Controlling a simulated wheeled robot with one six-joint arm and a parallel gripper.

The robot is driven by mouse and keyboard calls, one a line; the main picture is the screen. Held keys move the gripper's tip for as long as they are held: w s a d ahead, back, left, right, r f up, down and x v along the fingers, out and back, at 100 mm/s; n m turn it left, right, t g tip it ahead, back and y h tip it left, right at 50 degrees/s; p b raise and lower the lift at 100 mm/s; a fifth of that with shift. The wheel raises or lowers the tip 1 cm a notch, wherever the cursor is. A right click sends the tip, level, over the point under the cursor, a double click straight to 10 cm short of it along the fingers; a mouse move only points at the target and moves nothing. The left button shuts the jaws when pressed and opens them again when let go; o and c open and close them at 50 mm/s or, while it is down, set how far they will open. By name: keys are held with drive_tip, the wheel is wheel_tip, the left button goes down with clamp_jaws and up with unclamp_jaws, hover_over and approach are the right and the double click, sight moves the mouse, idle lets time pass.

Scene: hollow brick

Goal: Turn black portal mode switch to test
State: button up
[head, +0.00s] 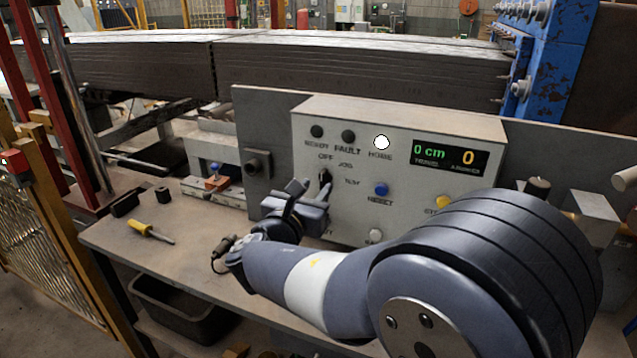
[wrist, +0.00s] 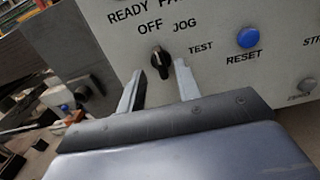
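The black mode switch (head: 325,175) is a small knob on the grey control box. OFF, JOG and TEST labels surround it. In the wrist view the knob (wrist: 161,64) shows a pale mark near its top, on the side toward OFF. My gripper (head: 313,185) is in front of the panel, just at the knob. In the wrist view my gripper (wrist: 159,70) is open, one finger to each side of the knob, with gaps visible. I cannot tell whether the fingertips reach past the knob's face.
The blue RESET button (head: 381,189) is right of the knob, the yellow button (head: 443,202) farther right. The white HOME lamp (head: 381,142) is lit and the display (head: 450,156) reads 0 cm and 0. A yellow screwdriver (head: 150,231) lies on the bench (head: 190,262).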

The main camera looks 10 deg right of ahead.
sight(324, 180)
drive_tip(key=shift+x, duration=1.5)
clamp_jaws()
